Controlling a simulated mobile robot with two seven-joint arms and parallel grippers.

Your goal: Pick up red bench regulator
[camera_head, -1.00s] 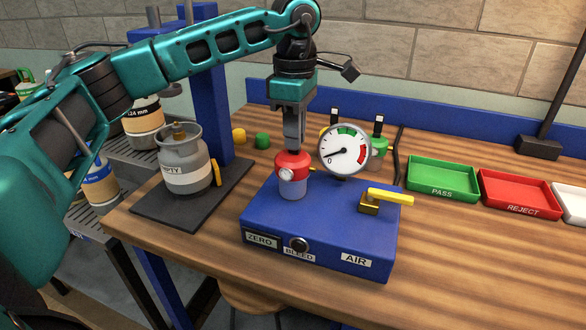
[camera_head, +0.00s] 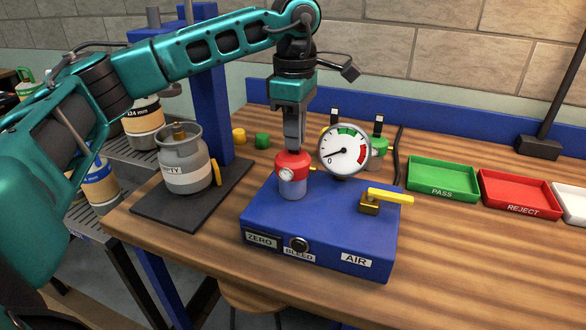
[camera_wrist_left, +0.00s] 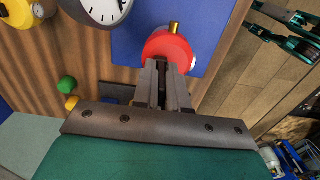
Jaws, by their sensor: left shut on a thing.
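The red bench regulator (camera_head: 292,168) has a red cap over a greyish body with a small white dial on its front. It stands upright at the back left of the blue test box (camera_head: 330,220). My left gripper (camera_head: 293,148) points straight down and is shut on the top of the regulator. In the left wrist view the gripper's fingers (camera_wrist_left: 164,75) meet at the regulator's red cap (camera_wrist_left: 168,50). I cannot tell whether the regulator's base touches the box. My right gripper is not in view.
A round pressure gauge (camera_head: 344,149) stands just right of the regulator. A yellow lever (camera_head: 390,197) sits on the box. A grey gas cylinder (camera_head: 185,165) stands on a dark platform to the left. Green (camera_head: 442,178) and red (camera_head: 518,192) trays lie to the right. The front right tabletop is clear.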

